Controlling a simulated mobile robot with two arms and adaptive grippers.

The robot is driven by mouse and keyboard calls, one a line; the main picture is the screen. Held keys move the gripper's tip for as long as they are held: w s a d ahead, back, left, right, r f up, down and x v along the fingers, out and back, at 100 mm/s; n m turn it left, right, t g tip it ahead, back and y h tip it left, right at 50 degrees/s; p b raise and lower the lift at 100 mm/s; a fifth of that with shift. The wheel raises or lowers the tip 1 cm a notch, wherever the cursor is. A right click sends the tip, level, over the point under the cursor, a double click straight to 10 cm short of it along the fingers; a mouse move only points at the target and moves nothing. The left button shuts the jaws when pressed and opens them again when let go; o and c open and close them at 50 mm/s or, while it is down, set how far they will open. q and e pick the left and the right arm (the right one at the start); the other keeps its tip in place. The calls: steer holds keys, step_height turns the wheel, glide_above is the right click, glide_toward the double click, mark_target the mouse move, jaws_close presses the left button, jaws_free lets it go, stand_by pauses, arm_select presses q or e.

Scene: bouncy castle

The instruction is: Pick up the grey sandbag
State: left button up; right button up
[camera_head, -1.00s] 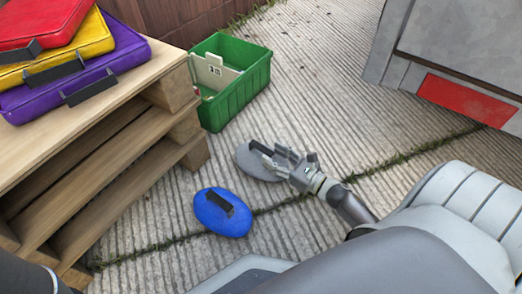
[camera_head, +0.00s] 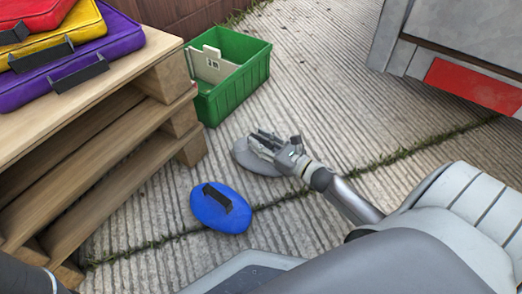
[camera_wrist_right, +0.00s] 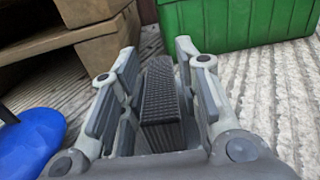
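The grey sandbag (camera_head: 246,160) is a flat, rounded bag lying on the ribbed concrete in the head view. My right gripper (camera_head: 260,143) is over it, coming from the right, and hides part of it. In the right wrist view, the bag's dark handle (camera_wrist_right: 160,100) stands between the two fingers of my right gripper (camera_wrist_right: 157,55). The fingers are apart on either side of the handle, with a narrow gap visible at its left. The grey bag body is mostly hidden there. My left gripper is out of view.
A blue sandbag (camera_head: 207,215) with a dark handle lies nearby. A green crate (camera_head: 240,92) holding a pale board stands behind. A wooden pallet stack (camera_head: 150,110) at left carries red, yellow and purple bags (camera_head: 120,40). A grey box-like structure (camera_head: 440,45) with a red panel is at right.

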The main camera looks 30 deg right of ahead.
jaws_close()
steer(key=shift+r, duration=0.15)
stand_by(0.4)
